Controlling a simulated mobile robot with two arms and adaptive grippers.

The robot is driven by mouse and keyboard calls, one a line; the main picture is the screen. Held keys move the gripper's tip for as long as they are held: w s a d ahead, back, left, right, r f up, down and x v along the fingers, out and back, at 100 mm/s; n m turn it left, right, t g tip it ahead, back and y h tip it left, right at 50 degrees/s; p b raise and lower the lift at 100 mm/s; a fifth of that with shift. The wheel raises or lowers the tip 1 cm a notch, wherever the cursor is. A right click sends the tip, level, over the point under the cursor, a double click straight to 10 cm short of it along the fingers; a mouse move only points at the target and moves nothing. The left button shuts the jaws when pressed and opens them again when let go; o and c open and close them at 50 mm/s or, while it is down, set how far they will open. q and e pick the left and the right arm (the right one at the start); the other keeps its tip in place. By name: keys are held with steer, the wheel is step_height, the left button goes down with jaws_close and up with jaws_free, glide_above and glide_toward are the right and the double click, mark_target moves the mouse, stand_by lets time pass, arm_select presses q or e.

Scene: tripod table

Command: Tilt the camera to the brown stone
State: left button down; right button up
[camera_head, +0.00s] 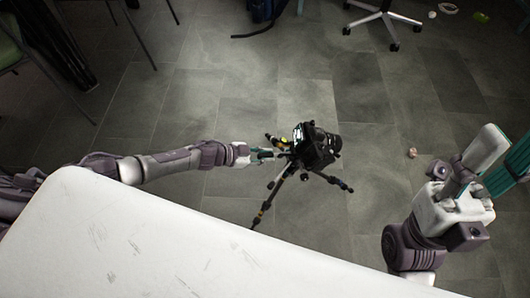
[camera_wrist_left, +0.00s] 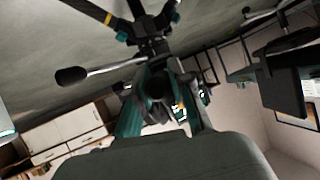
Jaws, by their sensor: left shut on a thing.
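A black camera (camera_head: 318,147) sits on a small black tripod (camera_head: 283,178) with spread legs on the floor, at the middle of the head view. A small brown stone (camera_head: 412,153) lies on the floor to the right of it. My left gripper (camera_head: 264,154) reaches in from the left and is shut on a dark part at the tripod's head. In the left wrist view, the fingers (camera_wrist_left: 163,105) close around this part, and a tripod handle (camera_wrist_left: 72,75) sticks out to the left. Exactly which part is held is unclear. My right gripper (camera_head: 494,164) is open and empty at the right.
A green chair (camera_head: 12,40) is at the top left. The grey tiled floor around the tripod is mostly clear.

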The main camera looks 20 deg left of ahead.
arm_select(q)
steer(key=c, duration=1)
jaws_free()
steer(key=shift+a, duration=0.1)
steer(key=v, duration=1.2)
